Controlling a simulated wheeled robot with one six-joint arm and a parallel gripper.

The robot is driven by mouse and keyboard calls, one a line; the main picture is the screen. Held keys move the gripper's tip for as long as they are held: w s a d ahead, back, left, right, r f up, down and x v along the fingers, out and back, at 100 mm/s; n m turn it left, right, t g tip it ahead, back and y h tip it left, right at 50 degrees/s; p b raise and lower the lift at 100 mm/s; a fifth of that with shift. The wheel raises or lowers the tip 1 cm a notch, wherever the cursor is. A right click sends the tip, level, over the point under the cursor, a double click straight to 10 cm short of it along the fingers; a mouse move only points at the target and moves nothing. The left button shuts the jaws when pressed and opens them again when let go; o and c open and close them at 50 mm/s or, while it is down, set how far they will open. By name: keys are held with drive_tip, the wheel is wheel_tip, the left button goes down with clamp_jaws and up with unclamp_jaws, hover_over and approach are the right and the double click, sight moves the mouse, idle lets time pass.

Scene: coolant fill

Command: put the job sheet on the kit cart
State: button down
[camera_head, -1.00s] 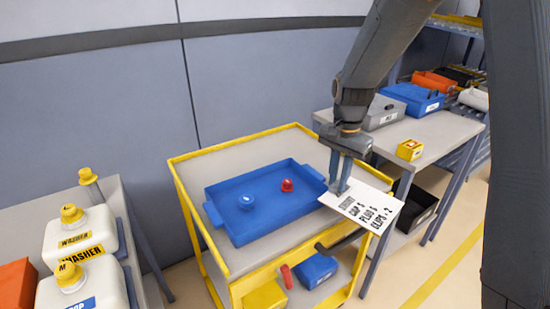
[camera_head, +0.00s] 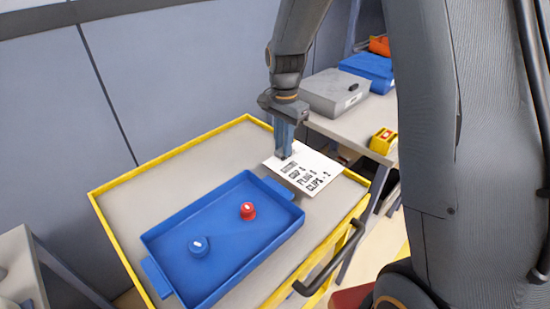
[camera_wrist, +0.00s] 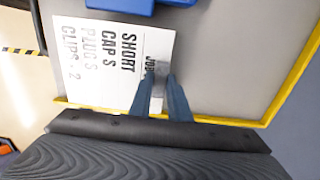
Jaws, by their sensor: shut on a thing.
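The job sheet (camera_head: 310,174) is a white card with black print, including lines for caps, plugs and clips. My gripper (camera_head: 283,157) is shut on its edge and points down over the back right part of the kit cart (camera_head: 150,183). I cannot tell whether the sheet touches the top. The cart has a grey top with a raised yellow rim.
A blue tray (camera_head: 178,284) on the cart holds a blue cap (camera_head: 199,246) and a red cap (camera_head: 248,210). The cart's black handle (camera_head: 330,270) is at front right. A bench (camera_head: 352,128) behind bears a grey case (camera_head: 335,92) and a yellow box (camera_head: 383,140). Grey top is bare left of the tray.

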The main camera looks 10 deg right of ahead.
sight(283, 157)
drive_tip(key=shift+f+p, duration=0.5)
drive_tip(key=shift+f, duration=1.9)
drive_tip(key=c, duration=1.7)
unclamp_jaws()
drive_tip(key=shift+f, duration=0.1)
drive_tip(key=shift+o, duration=0.2)
wheel_tip(283, 157, up, 11)
drive_tip(key=b, duration=0.2)
drive_tip(key=shift+r+b, duration=0.2)
drive_tip(key=shift+b, duration=0.15)
drive_tip(key=shift+r, duration=0.25)
drive_tip(key=shift+s, duration=0.3)
drive_tip(key=s+d+f+n, duration=0.1)
drive_tip(key=s+f+n, duration=0.2)
drive_tip(key=s, duration=0.6)
drive_tip(key=s+d+f+n, duration=0.2)
drive_tip(key=s+f+n, duration=0.1)
drive_tip(key=s+n, duration=0.5)
drive_tip(key=shift+s+d+t, duration=0.3)
drive_tip(key=shift+s+t, duration=0.1)
drive_tip(key=shift+s, duration=0.85)
